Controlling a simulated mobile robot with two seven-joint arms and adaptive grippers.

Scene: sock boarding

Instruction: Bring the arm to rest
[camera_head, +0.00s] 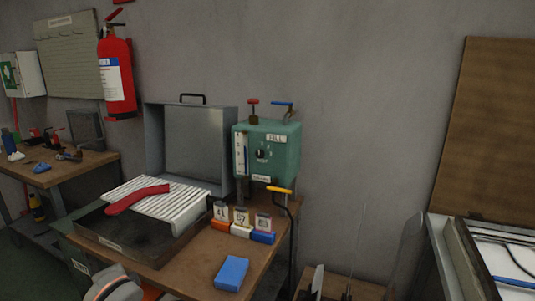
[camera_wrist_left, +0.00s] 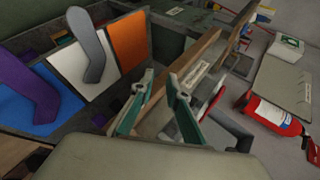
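My left gripper (camera_wrist_left: 161,90) shows in the left wrist view with its two green-tipped fingers apart. I see nothing held between them; a brown wooden edge lies behind the gap. In the head view a pale, rounded piece of my arm (camera_head: 117,284) shows at the bottom left, in front of the bench. The left fingers do not show there. My right gripper is not in view. A red sock-shaped piece (camera_head: 137,198) lies on a white slatted rack (camera_head: 170,207) over a dark tray (camera_head: 125,238).
A green machine (camera_head: 281,149) with a yellow-handled tap stands on the wooden bench. Numbered blocks and a blue block (camera_head: 231,273) lie near its front. The left wrist view shows grey (camera_wrist_left: 88,48) and purple (camera_wrist_left: 27,82) sock shapes on coloured panels. A fire extinguisher (camera_head: 117,78) hangs behind.

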